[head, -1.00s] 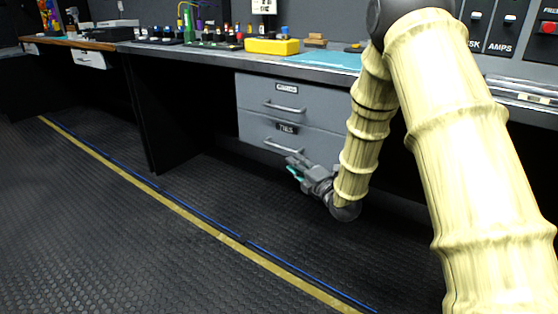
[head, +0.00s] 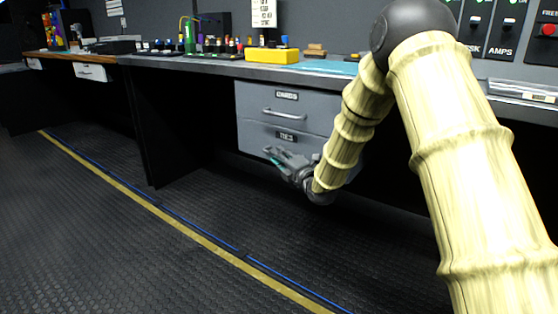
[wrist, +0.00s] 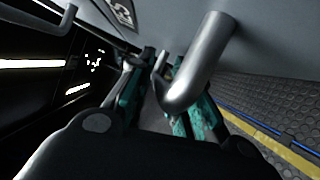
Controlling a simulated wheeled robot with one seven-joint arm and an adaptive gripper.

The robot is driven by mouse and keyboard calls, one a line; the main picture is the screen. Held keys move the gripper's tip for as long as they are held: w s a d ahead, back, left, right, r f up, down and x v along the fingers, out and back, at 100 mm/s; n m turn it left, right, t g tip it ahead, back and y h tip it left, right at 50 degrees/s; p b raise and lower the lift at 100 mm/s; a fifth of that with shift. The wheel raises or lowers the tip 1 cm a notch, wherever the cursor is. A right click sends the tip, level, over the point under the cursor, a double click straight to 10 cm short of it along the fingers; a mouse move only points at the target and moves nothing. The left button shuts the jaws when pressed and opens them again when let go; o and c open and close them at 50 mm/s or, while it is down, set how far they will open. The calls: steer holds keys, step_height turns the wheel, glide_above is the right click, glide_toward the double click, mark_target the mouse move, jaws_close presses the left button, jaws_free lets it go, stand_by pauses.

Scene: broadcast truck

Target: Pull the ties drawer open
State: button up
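The ties drawer (head: 254,136) is the lower grey drawer under the counter, with a dark TIES label (head: 285,136). Its front looks flush and closed. My gripper (head: 274,160) is at the lower part of this drawer's front, covering its handle in the head view. In the wrist view a metal bar handle (wrist: 203,60) shows close up, passing in front of the right teal finger. My gripper (wrist: 160,95) has its two teal fingers apart there, so it looks open. I cannot tell whether the bar lies between the fingertips.
The upper drawer (head: 254,100) with its own bar handle (head: 283,112) sits directly above, closed. The counter (head: 225,68) carries a yellow box (head: 272,55) and small items. The dark floor (head: 120,240) in front is clear, marked by a yellow stripe (head: 180,229).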

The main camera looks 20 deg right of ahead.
steer(key=shift+w+a, duration=0.1)
steer(key=shift+w, duration=0.15)
jaws_close()
steer(key=shift+s, duration=0.1)
